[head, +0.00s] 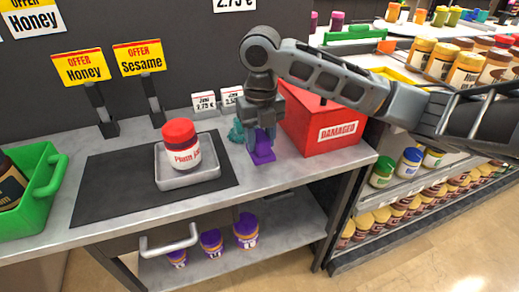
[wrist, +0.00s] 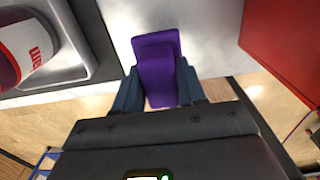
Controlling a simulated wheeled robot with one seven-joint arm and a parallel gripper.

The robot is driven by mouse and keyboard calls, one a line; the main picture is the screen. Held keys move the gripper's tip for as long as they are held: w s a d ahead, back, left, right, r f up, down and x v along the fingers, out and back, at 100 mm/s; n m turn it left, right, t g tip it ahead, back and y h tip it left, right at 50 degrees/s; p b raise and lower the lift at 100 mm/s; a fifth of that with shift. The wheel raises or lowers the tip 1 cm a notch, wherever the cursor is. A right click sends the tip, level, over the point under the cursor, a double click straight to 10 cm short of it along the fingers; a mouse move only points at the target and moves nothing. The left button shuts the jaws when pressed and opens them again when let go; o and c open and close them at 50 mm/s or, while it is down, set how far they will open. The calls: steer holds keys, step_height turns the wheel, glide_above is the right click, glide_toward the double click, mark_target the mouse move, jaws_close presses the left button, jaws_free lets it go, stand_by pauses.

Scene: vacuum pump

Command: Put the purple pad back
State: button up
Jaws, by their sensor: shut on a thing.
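The purple pad (head: 263,154) is at the right part of the grey counter, just left of the red box. It also shows in the wrist view (wrist: 156,58), between the two blue-grey fingers. My gripper (head: 259,137) points down and is shut on the pad; in the wrist view its fingers (wrist: 158,90) sit on either side of it. The pad's lower end is at or just above the counter top; I cannot tell whether it touches. The gripper hides the pad's upper part in the head view.
A red box marked DAMAGED (head: 322,125) stands close on the right. A teal object (head: 237,131) is behind my gripper. On the left, a jar with a red lid (head: 182,146) stands in a grey tray (head: 205,174) on a dark mat (head: 110,192). A green crate (head: 37,184) is far left.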

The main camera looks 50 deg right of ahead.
mark_target(261, 150)
steer(key=shift+f, duration=1.9)
steer(key=shift+f, duration=0.15)
steer(key=o, duration=1)
step_height(261, 150, up, 12)
steer(key=shift+r, duration=0.2)
